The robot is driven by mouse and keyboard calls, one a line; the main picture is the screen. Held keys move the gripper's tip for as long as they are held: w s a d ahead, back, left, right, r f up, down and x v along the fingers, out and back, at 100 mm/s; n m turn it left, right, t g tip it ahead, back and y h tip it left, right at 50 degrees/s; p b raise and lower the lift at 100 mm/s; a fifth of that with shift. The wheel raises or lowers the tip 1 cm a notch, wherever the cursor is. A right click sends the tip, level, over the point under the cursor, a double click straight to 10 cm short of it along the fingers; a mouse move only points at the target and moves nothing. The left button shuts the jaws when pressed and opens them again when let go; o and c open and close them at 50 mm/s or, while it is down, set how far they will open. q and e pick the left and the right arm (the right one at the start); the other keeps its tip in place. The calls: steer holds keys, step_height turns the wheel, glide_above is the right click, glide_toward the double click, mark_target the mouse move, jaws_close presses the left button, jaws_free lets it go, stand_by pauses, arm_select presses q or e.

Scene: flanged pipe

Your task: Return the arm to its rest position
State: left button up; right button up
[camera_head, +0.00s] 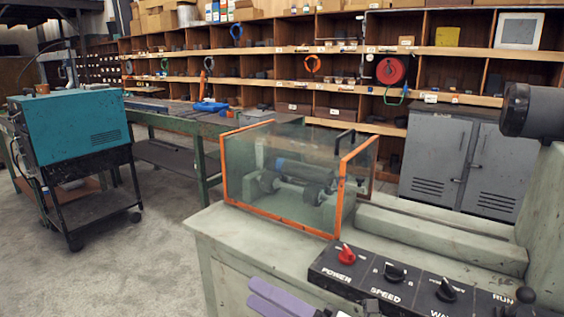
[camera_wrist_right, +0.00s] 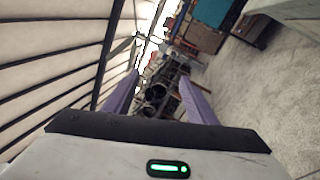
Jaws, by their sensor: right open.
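The rest of the right arm is out of the head view. My left gripper is not in view. A dark pipe-like part (camera_head: 303,170) lies above dark rollers (camera_head: 312,193) behind the orange-framed clear guard (camera_head: 283,222); the glass blurs its details.
The grey-green machine (camera_head: 225,226) fills the lower right, with a red knob (camera_head: 346,254) and dark knobs on its panel. A teal machine on a cart (camera_head: 78,125) stands left. Shelves and a grey cabinet (camera_head: 452,160) line the back.

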steer(key=s+d+f+m+t+h, duration=0.25)
steer(key=d+f+m+h, duration=0.45)
steer(key=m, duration=0.4)
steer(key=s+d+f+m+t+h, duration=0.2)
steer(key=d+f+m+t+h, duration=0.25)
steer(key=f+m, duration=0.55)
steer(key=s+d+f+m+g+h, duration=0.2)
steer(key=s+f+m, duration=0.3)
steer(key=s, duration=0.4)
steer(key=s+d+f+m+g+h+p, duration=0.1)
steer(key=s+d+f+m+g+h, duration=0.2)
steer(key=s+d+f+m+g, duration=0.2)
steer(key=s+f+m, duration=0.1)
steer(key=s+f, duration=0.2)
steer(key=s, duration=0.1)
steer(key=shift+d, duration=0.15)
steer(key=shift+r, duration=0.1)
